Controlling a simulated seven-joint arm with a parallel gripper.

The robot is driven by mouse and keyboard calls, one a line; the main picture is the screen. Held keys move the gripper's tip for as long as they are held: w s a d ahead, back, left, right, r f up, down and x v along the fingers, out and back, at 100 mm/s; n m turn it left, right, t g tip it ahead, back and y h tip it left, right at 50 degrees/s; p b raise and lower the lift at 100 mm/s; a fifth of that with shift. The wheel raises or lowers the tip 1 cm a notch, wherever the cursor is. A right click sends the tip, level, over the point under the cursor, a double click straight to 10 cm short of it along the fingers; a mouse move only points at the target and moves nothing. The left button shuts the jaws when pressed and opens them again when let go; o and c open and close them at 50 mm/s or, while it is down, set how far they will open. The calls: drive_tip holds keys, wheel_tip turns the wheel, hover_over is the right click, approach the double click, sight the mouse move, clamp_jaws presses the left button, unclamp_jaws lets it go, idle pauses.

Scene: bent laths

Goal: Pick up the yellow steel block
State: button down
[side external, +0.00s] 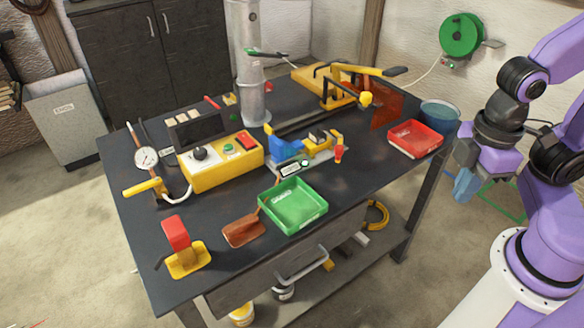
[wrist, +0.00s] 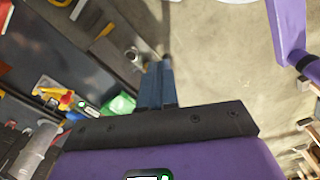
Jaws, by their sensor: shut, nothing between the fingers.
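Several yellow things are on the dark workbench (side external: 140,225), and I cannot tell surely which one is the yellow steel block. A small yellow piece (side external: 336,138) sits beside a blue part (side external: 287,147) near the bench's middle. A yellow base (side external: 188,262) with a red upright piece is at the front left corner. My gripper (side external: 462,190) hangs off the bench's right side, well apart from all of these. In the wrist view its blue fingers (wrist: 158,88) are together and empty, over the floor.
A yellow control box (side external: 222,168), a green tray (side external: 293,205) and a red tray (side external: 415,138) stand on the bench. A grey post (side external: 250,75) rises at the back. A blue bowl (side external: 440,114) is by the right edge, near my arm.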

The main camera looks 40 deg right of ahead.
idle(0.4)
drive_tip(key=shift+c, duration=2)
unclamp_jaws()
